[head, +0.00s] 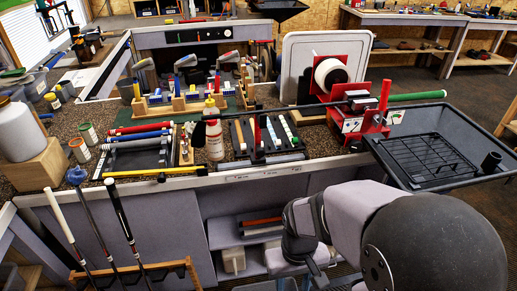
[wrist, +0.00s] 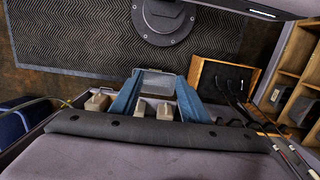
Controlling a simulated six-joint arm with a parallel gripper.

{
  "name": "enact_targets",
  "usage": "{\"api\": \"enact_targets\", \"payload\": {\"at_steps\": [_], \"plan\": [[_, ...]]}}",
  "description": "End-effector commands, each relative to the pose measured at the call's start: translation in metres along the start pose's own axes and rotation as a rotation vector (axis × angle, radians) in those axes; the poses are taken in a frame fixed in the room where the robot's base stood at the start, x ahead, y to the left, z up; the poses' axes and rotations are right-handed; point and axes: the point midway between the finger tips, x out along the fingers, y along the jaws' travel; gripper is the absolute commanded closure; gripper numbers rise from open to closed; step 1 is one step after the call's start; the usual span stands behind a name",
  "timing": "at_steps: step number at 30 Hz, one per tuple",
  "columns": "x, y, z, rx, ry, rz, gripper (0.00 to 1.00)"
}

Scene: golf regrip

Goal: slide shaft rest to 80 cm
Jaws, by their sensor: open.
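My gripper (head: 312,270) hangs low in front of the bench in the head view, beside its lower shelf and well apart from the bench top. In the wrist view my gripper (wrist: 158,82) shows two blue fingers spread apart, with nothing held between them. A club shaft (head: 280,106) lies lengthwise above the bench top, with its green grip (head: 416,96) to the right of the red vise (head: 373,124). A dark upright with a red top (head: 257,133) stands under the shaft; I cannot tell whether it is the shaft rest. Scale numbers are too small to read.
A yellow bar (head: 140,175) runs along the bench's front left edge. A black tray (head: 440,150) juts out at the right. Clubs stand in a wooden rack (head: 150,272) at the front left. A white bottle (head: 214,137) and grip trays crowd the bench top.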

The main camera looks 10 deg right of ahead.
Motion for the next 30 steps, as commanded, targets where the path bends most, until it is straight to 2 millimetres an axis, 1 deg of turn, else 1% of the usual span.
{"api": "enact_targets", "payload": {"at_steps": [1, 6, 8, 9, 11, 12, 14, 15, 17, 18, 20, 21, 23, 24, 26, 27, 29, 30], "plan": [[0.024, -0.001, 0.004, -0.003, -0.044, 0.000, 0.59], [0.070, -0.002, 0.012, -0.008, -0.157, 0.000, 0.59], [0.086, -0.003, 0.003, -0.008, -0.151, 0.000, 0.59], [0.098, -0.003, -0.009, -0.008, -0.125, -0.001, 0.59], [0.111, -0.004, -0.032, -0.008, -0.057, -0.002, 0.59], [0.117, -0.004, -0.048, -0.007, -0.008, -0.002, 0.59], [0.124, -0.005, -0.073, -0.007, 0.074, -0.003, 0.59], [0.127, -0.005, -0.091, -0.006, 0.134, -0.004, 0.59], [0.128, -0.005, -0.120, -0.005, 0.234, -0.004, 0.59], [0.125, -0.006, -0.141, -0.004, 0.310, -0.005, 0.59], [0.117, -0.006, -0.172, -0.003, 0.426, -0.005, 0.59], [0.108, -0.006, -0.193, -0.002, 0.509, -0.005, 0.59], [0.091, -0.006, -0.222, 0.000, 0.635, -0.005, 0.59], [0.077, -0.005, -0.241, 0.001, 0.723, -0.004, 0.59], [0.051, -0.005, -0.268, 0.002, 0.858, -0.004, 0.59], [0.032, -0.005, -0.283, 0.003, 0.946, -0.003, 0.59], [0.004, -0.004, -0.302, 0.005, 1.074, -0.002, 0.59], [-0.015, -0.004, -0.312, 0.005, 1.157, -0.001, 0.59]]}}
